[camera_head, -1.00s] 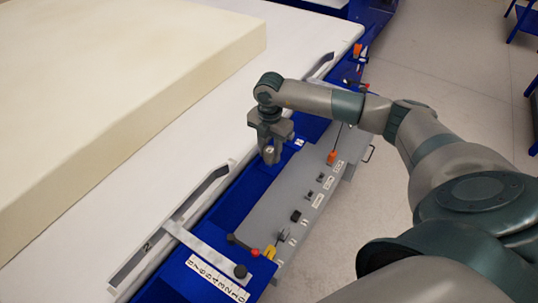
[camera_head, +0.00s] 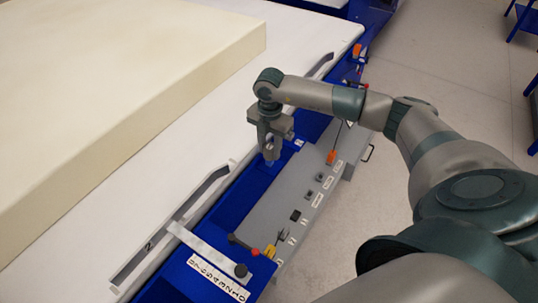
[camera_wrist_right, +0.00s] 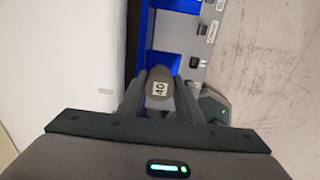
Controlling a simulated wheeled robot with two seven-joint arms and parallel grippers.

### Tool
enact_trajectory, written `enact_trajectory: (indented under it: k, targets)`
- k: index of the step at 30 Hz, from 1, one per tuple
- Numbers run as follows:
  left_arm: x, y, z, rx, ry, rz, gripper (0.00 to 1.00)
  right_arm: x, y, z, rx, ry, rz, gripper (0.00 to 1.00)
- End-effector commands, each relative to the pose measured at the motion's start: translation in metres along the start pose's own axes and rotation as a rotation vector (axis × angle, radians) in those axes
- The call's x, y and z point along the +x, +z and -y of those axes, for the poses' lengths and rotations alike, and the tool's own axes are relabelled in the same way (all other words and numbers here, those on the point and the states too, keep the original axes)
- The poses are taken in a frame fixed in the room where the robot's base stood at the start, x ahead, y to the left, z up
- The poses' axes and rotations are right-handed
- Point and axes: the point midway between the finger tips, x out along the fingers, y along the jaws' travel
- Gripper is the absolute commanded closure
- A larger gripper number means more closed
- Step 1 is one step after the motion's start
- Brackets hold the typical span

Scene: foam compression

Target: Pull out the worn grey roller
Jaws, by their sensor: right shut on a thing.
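My right gripper (camera_head: 271,150) hangs pointing down over the blue trough along the table's edge. In the right wrist view its two fingers (camera_wrist_right: 160,95) are shut on a grey, rounded piece with a white label that seems to read 40, likely the worn grey roller (camera_wrist_right: 160,103). In the head view the fingers mostly hide this piece. A small pale bluish patch shows just below the fingertips; I cannot tell if it belongs to the roller. I cannot tell if the roller still touches the trough. My left gripper is not in view.
A large cream foam block (camera_head: 110,90) lies on the white table (camera_head: 225,125). The blue trough (camera_head: 236,195) runs beside a grey panel (camera_head: 268,215) with labelled controls. A metal bar (camera_head: 205,243) and a numbered scale (camera_head: 215,279) sit at the near end.

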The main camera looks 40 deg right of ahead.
Motion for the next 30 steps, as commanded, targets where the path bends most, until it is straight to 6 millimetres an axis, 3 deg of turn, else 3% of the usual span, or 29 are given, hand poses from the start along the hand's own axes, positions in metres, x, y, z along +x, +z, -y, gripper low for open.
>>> enact_trajectory:
  k: [30]
  targets:
    - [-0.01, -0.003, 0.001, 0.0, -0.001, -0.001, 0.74, -0.015, 0.0, 0.0, 0.0, 0.0, 0.0, 0.98]
